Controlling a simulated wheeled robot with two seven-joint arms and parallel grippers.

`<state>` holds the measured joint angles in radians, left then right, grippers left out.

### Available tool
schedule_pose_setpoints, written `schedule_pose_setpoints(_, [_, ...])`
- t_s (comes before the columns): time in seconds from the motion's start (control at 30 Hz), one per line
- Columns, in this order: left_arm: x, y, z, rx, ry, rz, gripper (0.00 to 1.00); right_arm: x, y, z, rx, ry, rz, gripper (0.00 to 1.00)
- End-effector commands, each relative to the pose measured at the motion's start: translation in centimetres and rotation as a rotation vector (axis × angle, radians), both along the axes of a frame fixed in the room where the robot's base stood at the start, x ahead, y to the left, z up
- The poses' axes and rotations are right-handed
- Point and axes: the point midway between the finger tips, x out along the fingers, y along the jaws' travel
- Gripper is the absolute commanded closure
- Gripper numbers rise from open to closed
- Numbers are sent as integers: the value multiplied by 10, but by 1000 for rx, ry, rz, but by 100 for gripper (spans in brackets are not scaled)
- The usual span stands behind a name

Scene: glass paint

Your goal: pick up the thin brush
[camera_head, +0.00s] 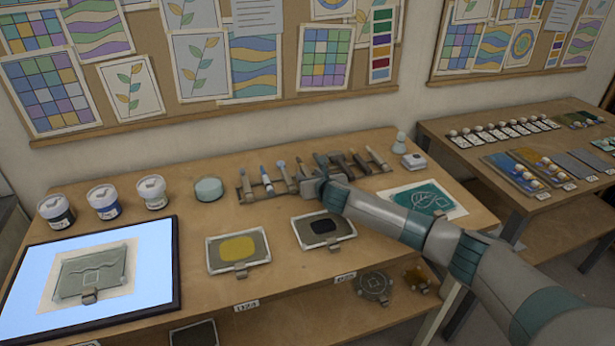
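A low rack (248,201) on the table holds several brushes and tools in a row. At its left are a grey-tan handled one (246,186), a blue-topped one (266,178) and a pale blue-grey one (286,176). More dark and brown tools (360,163) stand at its right end. I cannot tell for sure which is the thin brush. My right gripper (313,179) is down among the tools at the rack's middle, partly covering them. Its fingertips are too small and mixed with the tools to tell if they hold anything. My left gripper is out of view.
A light panel (150,262) with a glass piece lies at left, paint jars (104,201) behind it. A yellow paint tray (237,250) and a black one (324,229) lie in front of the rack. A teal patterned sheet (424,200) lies under my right arm's side.

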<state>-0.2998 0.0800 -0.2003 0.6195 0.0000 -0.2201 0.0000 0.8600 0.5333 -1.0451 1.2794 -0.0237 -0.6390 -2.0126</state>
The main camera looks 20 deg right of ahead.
Motion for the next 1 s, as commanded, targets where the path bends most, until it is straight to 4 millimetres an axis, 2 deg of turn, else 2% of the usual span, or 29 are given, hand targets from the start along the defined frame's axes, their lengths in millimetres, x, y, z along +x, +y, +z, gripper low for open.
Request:
schedule_pose_setpoints(0.1, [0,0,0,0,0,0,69,0,0,0,0,0,0,63])
schedule_pose_setpoints(0.27, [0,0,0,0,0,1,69,0,0,0,0,0,0,100])
schedule_pose_setpoints(0.73, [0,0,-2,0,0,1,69,0,0,6,0,-2,0,100])
schedule_pose_setpoints(0.87, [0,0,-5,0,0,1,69,1,0,19,0,-4,1,100])
schedule_pose_setpoints(1.0, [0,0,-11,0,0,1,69,1,0,41,0,-6,1,100])
